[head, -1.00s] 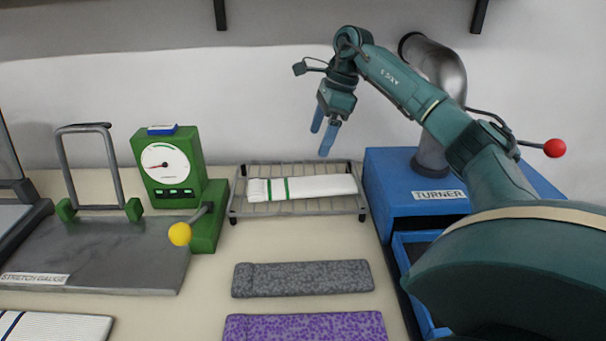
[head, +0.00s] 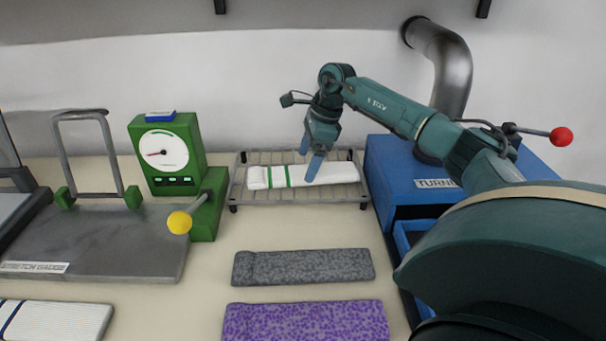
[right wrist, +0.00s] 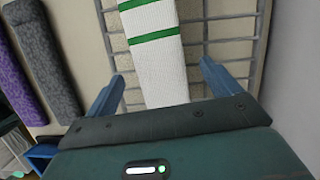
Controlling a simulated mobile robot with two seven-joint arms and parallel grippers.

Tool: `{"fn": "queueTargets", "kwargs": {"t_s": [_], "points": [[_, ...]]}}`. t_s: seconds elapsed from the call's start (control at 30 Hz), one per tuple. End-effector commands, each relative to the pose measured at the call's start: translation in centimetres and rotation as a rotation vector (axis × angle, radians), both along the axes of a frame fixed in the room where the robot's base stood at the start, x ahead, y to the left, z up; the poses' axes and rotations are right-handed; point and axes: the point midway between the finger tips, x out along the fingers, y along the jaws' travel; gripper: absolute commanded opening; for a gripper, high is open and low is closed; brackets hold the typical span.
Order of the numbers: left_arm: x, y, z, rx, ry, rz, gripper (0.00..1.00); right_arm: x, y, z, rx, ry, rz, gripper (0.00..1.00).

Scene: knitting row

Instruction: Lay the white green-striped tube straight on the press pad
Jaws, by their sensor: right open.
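The white green-striped tube (head: 335,174) lies flat on a wire rack (head: 240,193) at the back middle of the bench, with two green bands near its left end. My right gripper (head: 310,168) is over the tube, fingers pointing down. In the right wrist view the open fingers (right wrist: 163,88) stand on either side of the white tube (right wrist: 158,60), with nothing held; whether they touch it I cannot tell. The press pad cannot be made out for sure. My left gripper is not in view.
A green dial gauge (head: 170,155) with a yellow-knobbed lever stands left of the rack. The blue turner box (head: 400,180) is on the right. Grey (head: 303,266) and purple (head: 305,321) tubes lie in front; a blue-striped white tube (head: 60,321) lies front left.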

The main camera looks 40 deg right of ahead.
Motion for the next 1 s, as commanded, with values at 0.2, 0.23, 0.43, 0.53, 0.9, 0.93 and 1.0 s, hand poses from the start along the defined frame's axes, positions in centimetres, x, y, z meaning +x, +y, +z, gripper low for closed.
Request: {"fn": "queueTargets", "kwargs": {"t_s": [0.2,0.23,0.43,0.53,0.9,0.93,1.0], "points": [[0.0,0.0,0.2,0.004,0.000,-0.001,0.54,0.3,0.8,-2.4,0.001,0.000,0.000,0.89],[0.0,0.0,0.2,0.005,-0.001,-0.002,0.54,0.3,0.8,-2.5,0.001,0.000,0.000,0.89],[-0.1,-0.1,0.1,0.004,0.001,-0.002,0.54,0.3,0.8,-2.6,0.001,-0.001,0.000,0.89],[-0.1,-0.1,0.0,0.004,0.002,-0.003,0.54,0.3,0.7,-2.5,0.001,-0.001,0.000,0.83],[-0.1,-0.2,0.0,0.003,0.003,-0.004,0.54,0.3,0.7,-2.5,0.000,0.000,0.000,0.52],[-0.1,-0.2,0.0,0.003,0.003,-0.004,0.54,0.3,0.7,-2.5,0.000,0.000,0.000,0.50],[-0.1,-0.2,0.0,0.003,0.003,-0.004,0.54,0.3,0.7,-2.5,0.000,0.000,0.000,0.44]]}}
